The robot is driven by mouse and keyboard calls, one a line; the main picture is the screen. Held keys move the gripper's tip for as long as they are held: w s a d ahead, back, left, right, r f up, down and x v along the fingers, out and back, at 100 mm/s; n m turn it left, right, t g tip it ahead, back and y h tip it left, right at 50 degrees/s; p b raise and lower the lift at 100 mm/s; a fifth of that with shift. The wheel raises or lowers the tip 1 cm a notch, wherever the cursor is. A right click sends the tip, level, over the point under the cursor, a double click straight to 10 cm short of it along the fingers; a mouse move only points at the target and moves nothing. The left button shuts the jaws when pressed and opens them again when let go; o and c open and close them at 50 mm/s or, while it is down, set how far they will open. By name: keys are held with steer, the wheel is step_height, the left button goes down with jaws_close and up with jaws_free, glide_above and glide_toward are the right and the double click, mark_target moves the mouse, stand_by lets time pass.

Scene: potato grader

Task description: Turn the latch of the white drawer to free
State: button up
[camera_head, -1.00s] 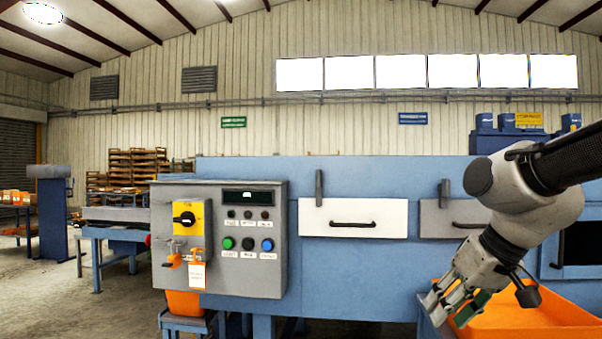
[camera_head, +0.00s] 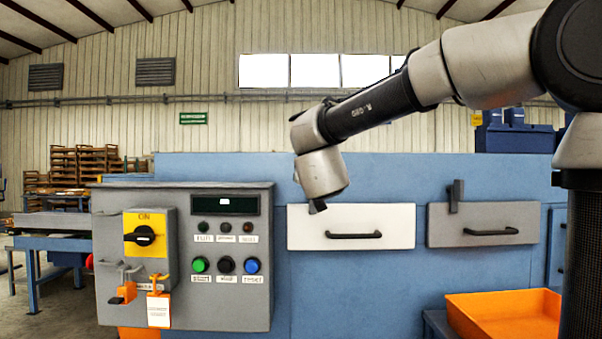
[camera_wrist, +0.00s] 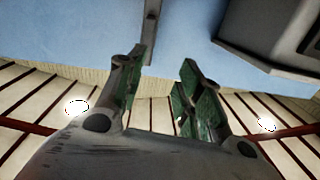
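The white drawer (camera_head: 350,227) with its black handle is shut in the blue machine front. Its latch (camera_head: 318,206) is a grey bar at the drawer's top edge. In the head view only its lower end shows below my wrist, which hides the rest. In the wrist view the latch (camera_wrist: 152,18) is a grey bar on the blue panel, ahead of my fingertips. My gripper (camera_wrist: 160,62) is open and empty, with green pads apart. The latch lies roughly in line with the gap, nearer the left finger; I see no contact.
A grey control box (camera_head: 185,255) with a yellow switch and buttons juts out left of the drawer; its edge also shows in the wrist view (camera_wrist: 265,40). A grey drawer (camera_head: 482,224) with an upright latch (camera_head: 455,196) is to the right. An orange bin (camera_head: 505,316) stands lower right.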

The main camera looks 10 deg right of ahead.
steer(key=shift+n+h, duration=0.3)
steer(key=shift+h, duration=0.2)
steer(key=w+d, duration=0.1)
steer(key=w, duration=0.1)
steer(key=w+d, duration=0.1)
steer(key=w, duration=0.1)
steer(key=w+d, duration=0.1)
steer(key=w, duration=0.2)
steer(key=shift+w+r, duration=0.1)
steer(key=shift+r, duration=0.05)
jaws_close()
